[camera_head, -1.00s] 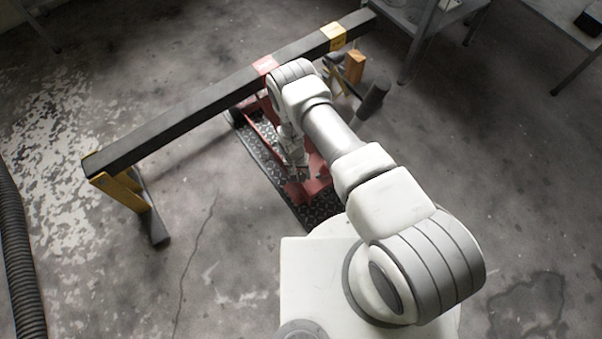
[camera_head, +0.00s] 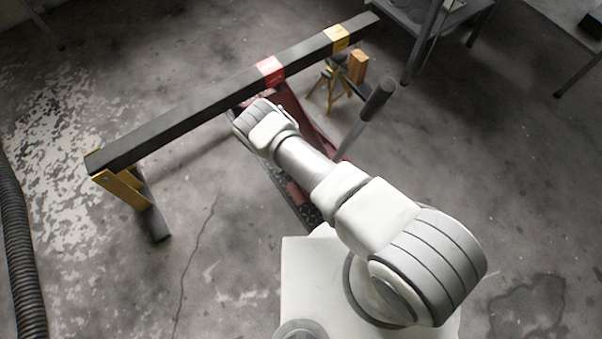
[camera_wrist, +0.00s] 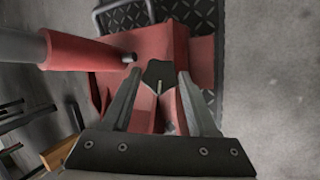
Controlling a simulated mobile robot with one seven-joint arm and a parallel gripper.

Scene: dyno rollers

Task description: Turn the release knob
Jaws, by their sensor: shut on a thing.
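A red floor jack (camera_head: 296,110) stands under the long dark beam in the head view, partly covered by my arm. In the wrist view its red body (camera_wrist: 175,40) fills the middle. A dark, angular knob (camera_wrist: 158,72) sits on the red body. My gripper (camera_wrist: 160,76) has one finger on each side of this knob and is shut on it. The contact itself is hard to make out. In the head view my gripper and the knob are hidden behind my arm.
The dark beam (camera_head: 200,103) crosses above the jack on a yellow stand (camera_head: 124,188). The jack's handle (camera_head: 376,98) rises to the right of my arm. A small yellow jack stand (camera_head: 325,88) and a wooden block (camera_head: 358,66) stand behind.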

